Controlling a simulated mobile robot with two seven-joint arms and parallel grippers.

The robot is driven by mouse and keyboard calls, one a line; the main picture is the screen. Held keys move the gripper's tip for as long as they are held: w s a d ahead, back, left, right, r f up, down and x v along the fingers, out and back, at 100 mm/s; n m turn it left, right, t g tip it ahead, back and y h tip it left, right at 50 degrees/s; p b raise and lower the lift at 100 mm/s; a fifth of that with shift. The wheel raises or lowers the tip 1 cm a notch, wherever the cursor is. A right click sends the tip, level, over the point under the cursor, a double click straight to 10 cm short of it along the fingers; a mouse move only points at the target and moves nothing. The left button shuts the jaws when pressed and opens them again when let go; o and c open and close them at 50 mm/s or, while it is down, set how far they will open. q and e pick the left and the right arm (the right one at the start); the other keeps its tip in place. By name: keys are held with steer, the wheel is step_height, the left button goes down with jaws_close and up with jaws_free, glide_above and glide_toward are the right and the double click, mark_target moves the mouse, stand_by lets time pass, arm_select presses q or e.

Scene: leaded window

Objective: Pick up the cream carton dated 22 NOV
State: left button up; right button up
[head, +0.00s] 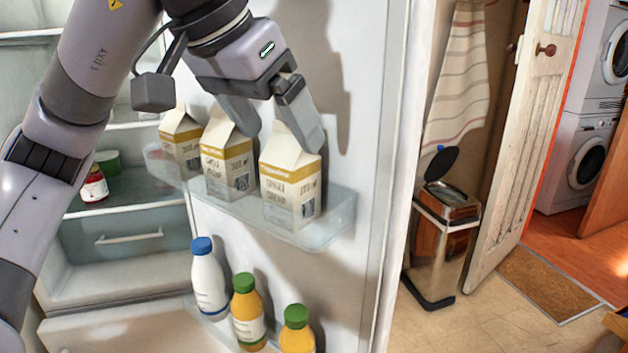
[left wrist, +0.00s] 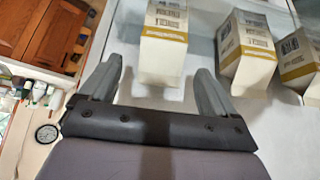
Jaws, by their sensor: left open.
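Three cream cartons with yellow bands and gable tops stand in a row on the upper door shelf (head: 335,215): the right carton (head: 290,182), the middle carton (head: 227,165) and the left carton (head: 180,145). Their printed dates are too small to read surely. My left gripper (head: 283,138) is open at the top of the right carton. In the left wrist view, that carton (left wrist: 164,45) shows between the spread fingers (left wrist: 160,72), with gaps on both sides. The other two cartons (left wrist: 245,52) (left wrist: 297,58) are to its right there. My right gripper is not in view.
A red-labelled jar (head: 95,188) is inside the fridge. A bin (head: 440,225) stands right of the open fridge door.

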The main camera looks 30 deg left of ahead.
mark_target(295, 158)
arm_select(q)
steer(key=shift+w+f, duration=0.1)
steer(key=shift+f, duration=0.35)
steer(key=x, duration=0.5)
steer(key=shift+w+f, duration=0.25)
steer(key=shift+w, duration=0.1)
steer(key=c, duration=1.3)
